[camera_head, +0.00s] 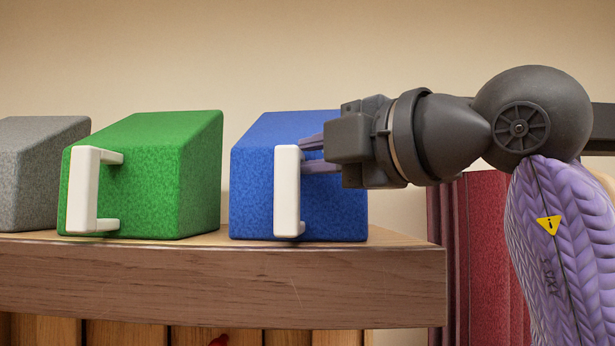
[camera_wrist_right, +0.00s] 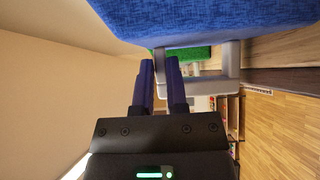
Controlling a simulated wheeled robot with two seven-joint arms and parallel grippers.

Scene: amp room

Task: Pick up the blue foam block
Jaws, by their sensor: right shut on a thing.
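The blue foam block (camera_head: 252,190) is a wedge-like block with a sloping top, standing on a wooden shelf (camera_head: 220,285). A white handle (camera_head: 287,190) is fixed to its front face. My right gripper (camera_head: 304,153) reaches in from the right, its purple fingers shut on the handle; the handle partly hides the tips. In the right wrist view the blue block (camera_wrist_right: 215,18) fills the top, and my right gripper (camera_wrist_right: 161,66) meets the pale grey handle (camera_wrist_right: 231,62) below it. My left gripper is not in view.
A green block (camera_head: 190,185) with a white handle stands left of the blue one, with a narrow gap between. A grey block (camera_head: 40,175) is at the far left. The shelf's edge lies just right of the blue block, above dark red panels (camera_head: 490,260).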

